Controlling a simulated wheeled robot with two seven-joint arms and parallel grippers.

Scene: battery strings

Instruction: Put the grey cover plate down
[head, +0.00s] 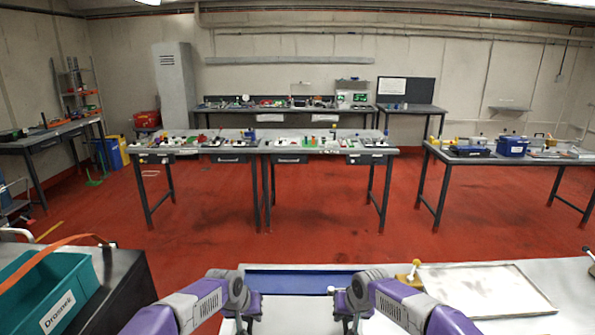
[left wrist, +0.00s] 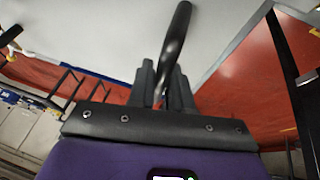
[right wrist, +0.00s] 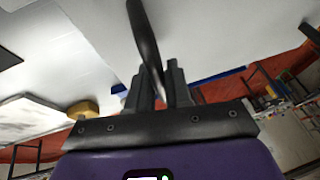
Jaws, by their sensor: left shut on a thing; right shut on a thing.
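The grey cover plate (head: 292,314) is a broad, flat, light grey sheet between my two grippers at the bottom of the head view. It also fills much of the left wrist view (left wrist: 100,28) and the right wrist view (right wrist: 205,40). My left gripper (head: 243,318) is shut on a black handle of it (left wrist: 178,45). My right gripper (head: 345,318) is shut on a second black handle (right wrist: 146,40). A blue strip (head: 295,282) shows just beyond the plate's far edge. I cannot tell whether the plate touches what lies under it.
A teal crate (head: 45,295) with an orange strap stands at the left on a dark stand. Red floor and cluttered tables lie beyond.

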